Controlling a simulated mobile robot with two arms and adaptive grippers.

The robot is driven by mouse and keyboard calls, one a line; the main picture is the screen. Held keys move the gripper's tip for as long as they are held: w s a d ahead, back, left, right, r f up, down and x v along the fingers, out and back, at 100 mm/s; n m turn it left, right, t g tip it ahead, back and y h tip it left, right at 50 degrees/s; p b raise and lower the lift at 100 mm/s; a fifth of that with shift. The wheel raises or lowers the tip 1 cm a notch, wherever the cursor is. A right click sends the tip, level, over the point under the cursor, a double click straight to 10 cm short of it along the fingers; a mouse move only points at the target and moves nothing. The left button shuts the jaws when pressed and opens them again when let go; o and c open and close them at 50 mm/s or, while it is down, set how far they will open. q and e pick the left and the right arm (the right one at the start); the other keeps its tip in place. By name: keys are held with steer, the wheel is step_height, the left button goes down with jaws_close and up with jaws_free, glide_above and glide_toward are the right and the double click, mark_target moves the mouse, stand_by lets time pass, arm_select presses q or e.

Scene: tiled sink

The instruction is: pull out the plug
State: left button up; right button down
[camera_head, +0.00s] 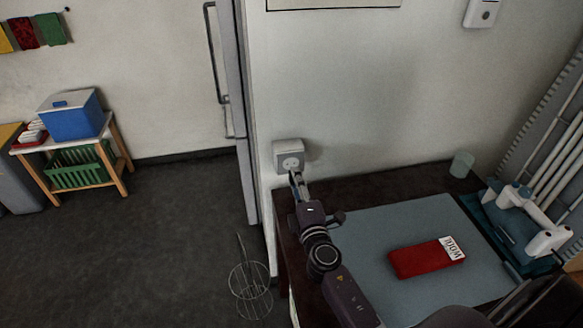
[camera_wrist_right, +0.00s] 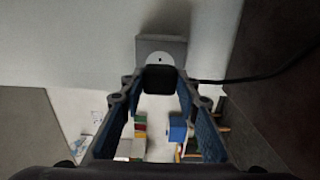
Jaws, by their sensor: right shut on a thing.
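A grey-white wall socket (camera_head: 288,155) with a round pale face sits on the wall just above the dark table's back left corner. It also shows in the wrist view (camera_wrist_right: 174,43). My right gripper (camera_head: 295,179) reaches up to the socket. In the wrist view, its two fingers are closed on a black plug (camera_wrist_right: 160,79) in front of the socket face. A black cord (camera_wrist_right: 240,80) runs off to the right. I cannot tell whether the plug is seated or slightly apart from the socket. The plug is mostly hidden in the head view. My left gripper is out of view.
A wire basket (camera_head: 250,290) stands on the floor at left. Open floor lies left of the table.

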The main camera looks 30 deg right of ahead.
steer(key=shift+v, duration=0.9)
steer(key=s+a+r+n+y, duration=0.1)
steer(key=s+a+r, duration=0.2)
steer(key=s, duration=0.4)
steer(key=s+a+r+n+y, duration=0.1)
steer(key=s+a+r+y, duration=0.1)
steer(key=s, duration=0.6)
steer(key=s+a+r+y, duration=0.1)
steer(key=s+a+r, duration=0.3)
steer(key=s+a, duration=0.2)
steer(key=shift+s+n+t, duration=0.3)
steer(key=shift+s+n, duration=0.1)
steer(key=shift+s, duration=0.55)
steer(key=shift+a, duration=0.15)
